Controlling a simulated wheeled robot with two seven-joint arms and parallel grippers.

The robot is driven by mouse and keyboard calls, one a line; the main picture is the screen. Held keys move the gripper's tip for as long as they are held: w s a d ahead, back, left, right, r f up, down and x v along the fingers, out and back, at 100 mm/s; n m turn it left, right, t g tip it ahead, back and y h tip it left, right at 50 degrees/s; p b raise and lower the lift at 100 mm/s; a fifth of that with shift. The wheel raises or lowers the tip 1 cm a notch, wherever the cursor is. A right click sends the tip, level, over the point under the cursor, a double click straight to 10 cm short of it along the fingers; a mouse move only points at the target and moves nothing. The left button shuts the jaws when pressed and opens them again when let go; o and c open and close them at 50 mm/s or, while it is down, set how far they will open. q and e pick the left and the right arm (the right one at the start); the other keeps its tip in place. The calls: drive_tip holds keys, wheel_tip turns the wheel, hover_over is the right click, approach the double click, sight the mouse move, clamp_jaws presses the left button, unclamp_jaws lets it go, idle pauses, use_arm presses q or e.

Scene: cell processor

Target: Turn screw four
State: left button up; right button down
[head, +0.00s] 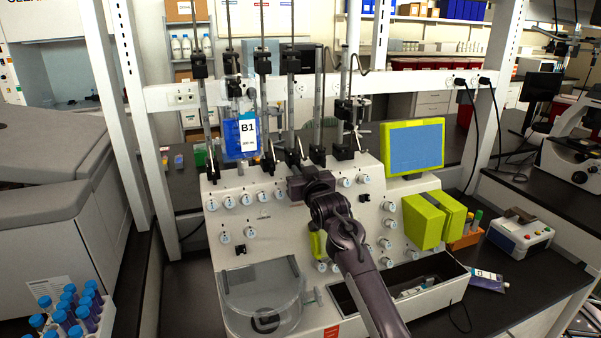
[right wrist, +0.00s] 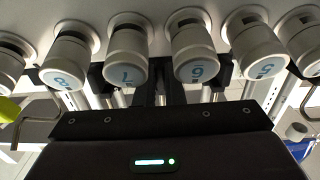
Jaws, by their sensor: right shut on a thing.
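A row of white screw knobs (head: 246,199) with blue-marked ends runs across the sloped front of the light grey cell processor (head: 262,222). My right gripper (head: 306,182) reaches up to this row near its middle and covers part of it. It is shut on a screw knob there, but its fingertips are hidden. In the right wrist view, knobs, one marked 7 (right wrist: 125,72), stand close above the dark gripper body. I cannot read which one is screw four, nor tell which knob is held. My left gripper is not in view.
Black clamps and vertical rods stand behind the row, with a blue B1 bag (head: 241,137) hanging at left. A blue screen (head: 416,147) and a yellow-green block (head: 423,222) are at right. A clear-lidded chamber (head: 262,300) and an open bin (head: 452,268) lie below.

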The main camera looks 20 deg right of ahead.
idle(0.3)
drive_tip(key=c, duration=1.8)
unclamp_jaws()
drive_tip(key=shift+s+f+b, duration=0.15)
drive_tip(key=shift+s+b, duration=0.15)
drive_tip(key=shift+s, duration=0.2)
drive_tip(key=s+b, duration=0.2)
drive_tip(key=s, duration=0.5)
drive_tip(key=shift+w+d, duration=0.1)
